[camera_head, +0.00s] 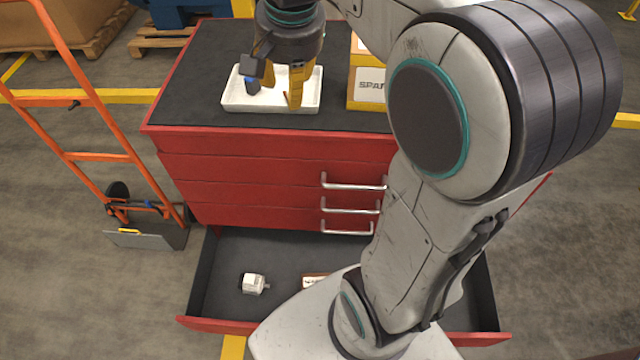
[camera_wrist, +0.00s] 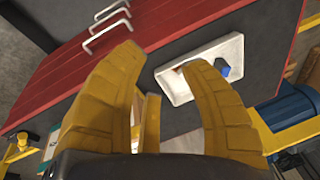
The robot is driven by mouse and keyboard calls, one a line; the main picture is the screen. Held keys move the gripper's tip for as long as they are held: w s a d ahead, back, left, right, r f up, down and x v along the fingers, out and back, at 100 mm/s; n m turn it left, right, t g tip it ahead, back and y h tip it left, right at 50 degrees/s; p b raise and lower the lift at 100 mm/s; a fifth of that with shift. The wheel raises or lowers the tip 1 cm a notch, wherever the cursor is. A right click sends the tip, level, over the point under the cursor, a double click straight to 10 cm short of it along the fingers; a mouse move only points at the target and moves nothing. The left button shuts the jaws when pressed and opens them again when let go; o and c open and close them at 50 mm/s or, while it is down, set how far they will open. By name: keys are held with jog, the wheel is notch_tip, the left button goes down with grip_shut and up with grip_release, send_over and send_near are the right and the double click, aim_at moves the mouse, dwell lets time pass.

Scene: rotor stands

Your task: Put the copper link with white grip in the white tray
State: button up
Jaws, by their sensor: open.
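The white tray (camera_head: 312,92) sits on the dark top of the red cabinet; the wrist view shows it too (camera_wrist: 233,46). My gripper (camera_head: 282,92) is open, with its yellow fingers pointing down over the tray. A small copper-coloured piece (camera_head: 287,97) shows by the fingertips and seems to lie in the tray. In the wrist view a reddish bit shows at the tray, partly behind a finger. I cannot make out a white grip on it. A blue piece (camera_head: 252,86) is also in the tray, at its left in the head view.
The red cabinet (camera_head: 250,165) has its bottom drawer (camera_head: 225,310) pulled out, holding a white part (camera_head: 254,284) and a box partly behind my arm. Labelled boxes (camera_head: 368,88) stand right of the tray. An orange hand truck (camera_head: 100,157) stands left.

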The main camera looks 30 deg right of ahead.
jog(key=s+a+f+n+t, duration=0.1)
jog(key=s+f+n, duration=0.3)
jog(key=s, duration=0.3)
jog(key=s+a+f+n, duration=0.2)
jog(key=s+f+n, duration=0.2)
jog(key=s, duration=0.4)
jog(key=shift+f+n+t, duration=0.15)
jog(key=shift+n+t, duration=0.25)
